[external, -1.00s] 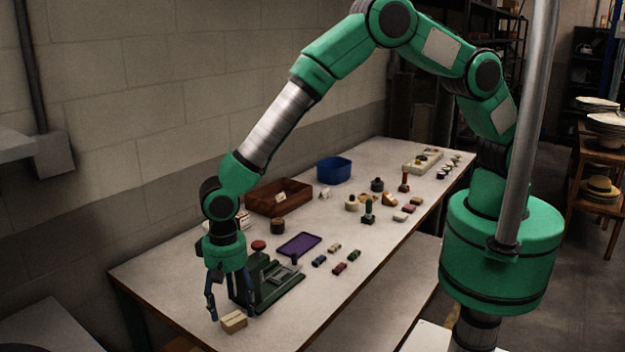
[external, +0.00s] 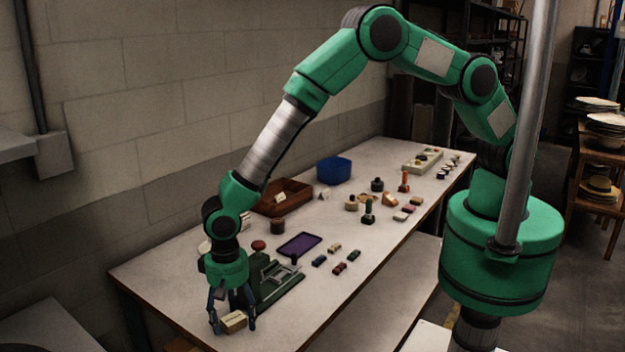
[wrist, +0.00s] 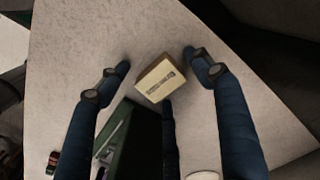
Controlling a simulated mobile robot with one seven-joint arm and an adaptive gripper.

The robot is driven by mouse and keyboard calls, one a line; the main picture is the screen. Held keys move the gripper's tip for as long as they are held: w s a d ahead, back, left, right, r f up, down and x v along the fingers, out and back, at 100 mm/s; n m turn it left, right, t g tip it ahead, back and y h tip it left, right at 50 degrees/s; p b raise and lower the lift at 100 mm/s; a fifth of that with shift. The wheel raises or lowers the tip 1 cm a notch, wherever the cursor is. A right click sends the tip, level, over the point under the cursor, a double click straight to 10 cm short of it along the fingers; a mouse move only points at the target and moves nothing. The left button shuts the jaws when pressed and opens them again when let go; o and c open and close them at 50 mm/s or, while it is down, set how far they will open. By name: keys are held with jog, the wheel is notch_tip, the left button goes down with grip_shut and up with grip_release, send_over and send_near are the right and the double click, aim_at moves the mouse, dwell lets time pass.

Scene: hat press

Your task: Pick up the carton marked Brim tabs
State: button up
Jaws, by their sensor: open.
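A small tan carton (external: 233,322) sits on the near left end of the table, and it also shows in the wrist view (wrist: 162,80) with a pale label whose print is too small to read. My gripper (external: 233,329) is low over the table with its fingers spread on either side of the carton. In the wrist view my gripper's open fingers (wrist: 157,60) stand apart from the carton with gaps on both sides. Nothing is held.
The green press (external: 275,290) stands close beside the carton. Beyond it are a purple tray (external: 298,245), a wooden box (external: 290,190), a blue bin (external: 334,170) and several small items. The table's edge is close by the carton.

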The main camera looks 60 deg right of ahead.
aim_at(233, 317)
jog(key=c, duration=1.2)
jog(key=shift+r, duration=0.1)
notch_tip(233, 317, up, 10)
dwell(0.4)
